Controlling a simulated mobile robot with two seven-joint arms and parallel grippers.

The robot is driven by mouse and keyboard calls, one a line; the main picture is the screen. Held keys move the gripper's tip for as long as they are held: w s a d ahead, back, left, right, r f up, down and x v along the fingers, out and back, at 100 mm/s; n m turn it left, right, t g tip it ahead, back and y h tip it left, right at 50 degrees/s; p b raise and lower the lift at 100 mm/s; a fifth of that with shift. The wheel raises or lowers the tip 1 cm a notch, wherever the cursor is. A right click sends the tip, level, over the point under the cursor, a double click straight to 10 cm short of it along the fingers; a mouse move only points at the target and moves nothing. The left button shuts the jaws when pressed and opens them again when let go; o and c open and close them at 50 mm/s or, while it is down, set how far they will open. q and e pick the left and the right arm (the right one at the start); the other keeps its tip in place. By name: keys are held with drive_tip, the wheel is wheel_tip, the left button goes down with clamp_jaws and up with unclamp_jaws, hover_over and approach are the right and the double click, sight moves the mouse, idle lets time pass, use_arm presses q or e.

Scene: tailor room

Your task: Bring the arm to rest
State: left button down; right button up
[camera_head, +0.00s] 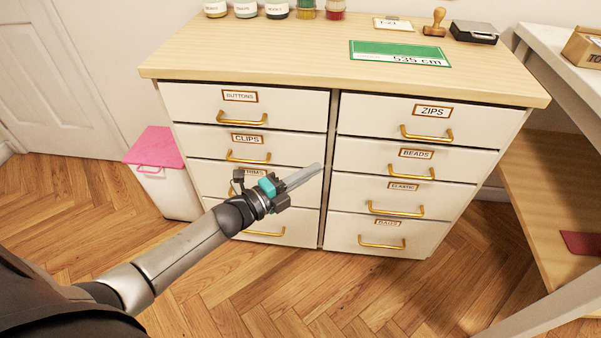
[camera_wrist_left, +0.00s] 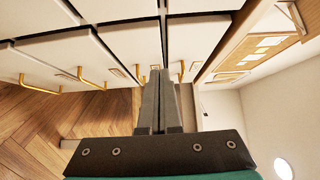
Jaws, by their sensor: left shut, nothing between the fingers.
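My left arm reaches in from the lower left in the head view. Its gripper (camera_head: 318,168) is in front of the white drawer cabinet (camera_head: 333,150), over the left column of drawers near the middle gap. The fingers are shut and empty, and they also show together in the left wrist view (camera_wrist_left: 160,75). The gripper hides part of a lower-left drawer and its label. I cannot tell whether it touches the cabinet. My right gripper is not in view.
The cabinet's labelled drawers look shut. Its wooden top (camera_head: 250,50) bears jars, a green sign (camera_head: 385,48), a stamp (camera_head: 435,22) and an ink pad (camera_head: 474,32). A white bin with a pink lid (camera_head: 152,146) stands left. A shelf unit (camera_head: 550,170) stands right. Floor in front is clear.

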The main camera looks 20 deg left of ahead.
use_arm(q)
drive_tip(key=v, duration=0.2)
drive_tip(key=shift+s+a, duration=0.15)
drive_tip(key=shift+s, duration=0.1)
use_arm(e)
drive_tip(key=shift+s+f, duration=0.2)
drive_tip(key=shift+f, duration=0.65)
use_arm(q)
drive_tip(key=shift+f+p, duration=0.1)
drive_tip(key=shift+p, duration=0.2)
